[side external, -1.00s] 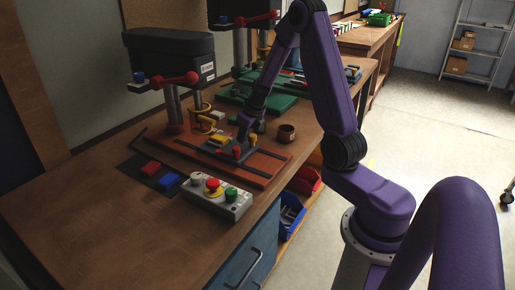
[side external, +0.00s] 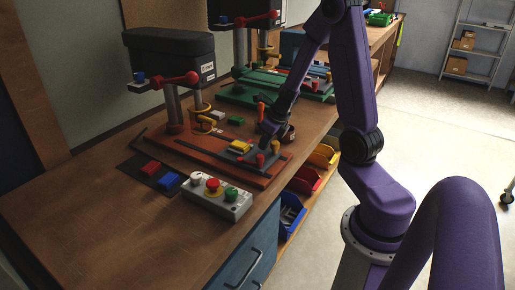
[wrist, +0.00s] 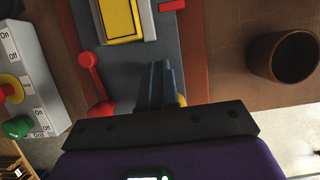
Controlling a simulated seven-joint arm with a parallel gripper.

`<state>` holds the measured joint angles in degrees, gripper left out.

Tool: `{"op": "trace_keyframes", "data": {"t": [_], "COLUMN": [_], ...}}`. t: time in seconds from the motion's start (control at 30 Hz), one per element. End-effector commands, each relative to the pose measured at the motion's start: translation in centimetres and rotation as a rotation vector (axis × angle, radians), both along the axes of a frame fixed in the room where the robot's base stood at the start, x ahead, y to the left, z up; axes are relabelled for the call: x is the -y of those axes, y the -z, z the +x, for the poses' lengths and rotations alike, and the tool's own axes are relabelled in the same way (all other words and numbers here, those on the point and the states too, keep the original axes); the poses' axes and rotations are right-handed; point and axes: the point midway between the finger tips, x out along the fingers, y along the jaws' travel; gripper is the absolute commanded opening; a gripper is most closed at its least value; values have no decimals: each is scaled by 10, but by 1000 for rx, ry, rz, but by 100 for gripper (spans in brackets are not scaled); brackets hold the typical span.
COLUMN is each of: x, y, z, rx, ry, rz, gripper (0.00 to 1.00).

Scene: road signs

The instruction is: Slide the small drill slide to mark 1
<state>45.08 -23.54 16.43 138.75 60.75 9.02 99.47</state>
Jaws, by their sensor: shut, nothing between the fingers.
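The small drill (side external: 170,62) has a dark head on a grey column over an orange base (side external: 190,151). Its grey slide (side external: 225,154) lies on that base and carries a yellow block (side external: 240,146), a red knob (side external: 260,160) and a yellow knob (side external: 275,147). My gripper (side external: 266,142) is low at the slide's right end, by the knobs. In the wrist view the closed fingers (wrist: 162,85) are over the grey plate, right of the red knob (wrist: 90,65); I cannot tell whether they touch it. The marks are not readable.
A control box (side external: 217,197) with buttons stands in front of the base. A brown cup (wrist: 283,57) is close to the right. A dark mat (side external: 133,166) with red and blue blocks lies left. A larger drill on a green base (side external: 240,97) stands behind. The bench's front left is clear.

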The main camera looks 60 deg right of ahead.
Motion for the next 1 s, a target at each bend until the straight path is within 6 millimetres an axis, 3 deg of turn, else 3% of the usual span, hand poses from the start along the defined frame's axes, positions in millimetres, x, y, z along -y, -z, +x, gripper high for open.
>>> {"op": "trace_keyframes", "data": {"t": [0.5,1.0], "x": [-1,0], "y": [-22,-76], "z": [-7,-28], "rx": [3,5], "ry": [-1,0], "rz": [-2,-4], "gripper": [0,0]}}
